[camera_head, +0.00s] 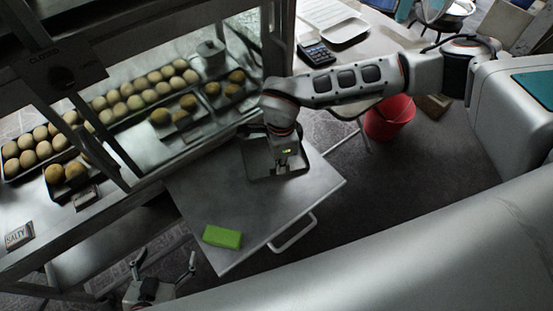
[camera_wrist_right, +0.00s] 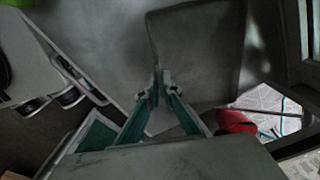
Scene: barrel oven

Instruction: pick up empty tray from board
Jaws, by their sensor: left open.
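The empty tray (camera_head: 262,176) is dark and square with a low rim. It lies on the grey board (camera_head: 190,199), near the board's back edge. My right gripper (camera_head: 284,172) points down over the tray and covers part of it. In the right wrist view the tray (camera_wrist_right: 205,45) is ahead of my right gripper (camera_wrist_right: 159,82). Its fingertips are close together at the tray's near rim, which appears to be between them. My left gripper (camera_head: 165,268) is open and empty at the lower left, apart from the board.
A green block (camera_head: 222,237) lies at the board's front. The board has a handle (camera_head: 293,233). A glass-fronted case with several bread rolls (camera_head: 140,95) stands at left. A red bucket (camera_head: 388,118) is on the floor behind. A calculator (camera_head: 318,54) lies on another table.

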